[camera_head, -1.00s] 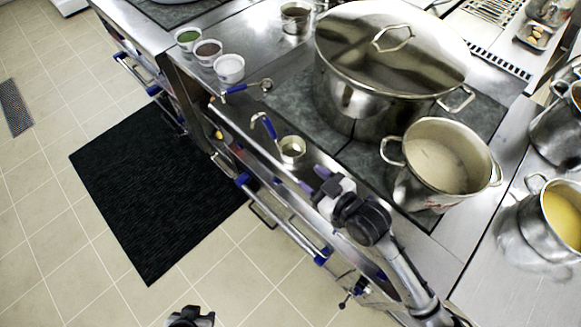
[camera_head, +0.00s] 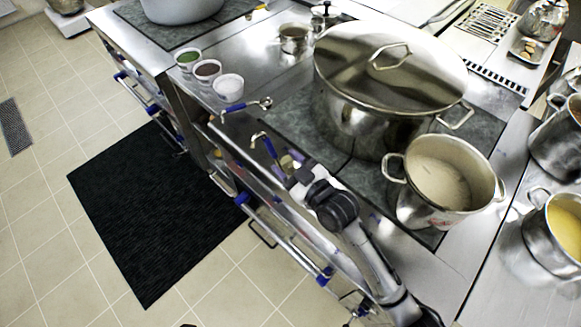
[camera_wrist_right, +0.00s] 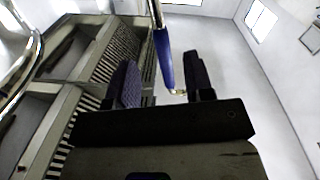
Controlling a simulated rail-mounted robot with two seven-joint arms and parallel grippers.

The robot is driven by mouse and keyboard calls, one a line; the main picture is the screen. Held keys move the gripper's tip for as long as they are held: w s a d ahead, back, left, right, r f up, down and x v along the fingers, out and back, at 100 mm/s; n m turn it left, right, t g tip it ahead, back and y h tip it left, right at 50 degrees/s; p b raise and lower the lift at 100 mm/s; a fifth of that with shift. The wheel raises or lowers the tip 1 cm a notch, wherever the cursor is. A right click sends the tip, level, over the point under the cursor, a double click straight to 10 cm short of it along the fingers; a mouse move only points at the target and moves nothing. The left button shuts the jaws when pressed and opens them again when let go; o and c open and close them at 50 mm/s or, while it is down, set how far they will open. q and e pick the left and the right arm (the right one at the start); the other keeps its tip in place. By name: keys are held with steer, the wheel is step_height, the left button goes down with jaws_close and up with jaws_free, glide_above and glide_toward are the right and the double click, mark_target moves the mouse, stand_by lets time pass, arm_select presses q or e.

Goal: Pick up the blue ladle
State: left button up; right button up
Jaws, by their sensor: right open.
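The blue ladle (camera_head: 269,148) is by the front edge of the counter in the head view, its hooked handle end up and its cup largely hidden behind my right gripper. My right gripper (camera_head: 288,169) is beside the handle. In the right wrist view the blue handle (camera_wrist_right: 164,60) shows in the gap between the two open fingers of my right gripper (camera_wrist_right: 163,84), its hook near the fingertips. The fingers do not close on it. My left gripper is not in view.
A second blue-handled utensil (camera_head: 247,108) lies near the front edge, beside several small cups, one of them white (camera_head: 228,87). A large lidded stockpot (camera_head: 360,115) and a smaller open pot (camera_head: 418,212) stand on the cooktop behind my right arm.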

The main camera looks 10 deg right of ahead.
mark_target(275, 154)
steer(key=shift+b+x, duration=0.3)
steer(key=shift+x, duration=2.35)
steer(key=shift+s+a+r, duration=0.1)
steer(key=shift+a, duration=0.05)
steer(key=shift+c, duration=0.4)
jaws_close()
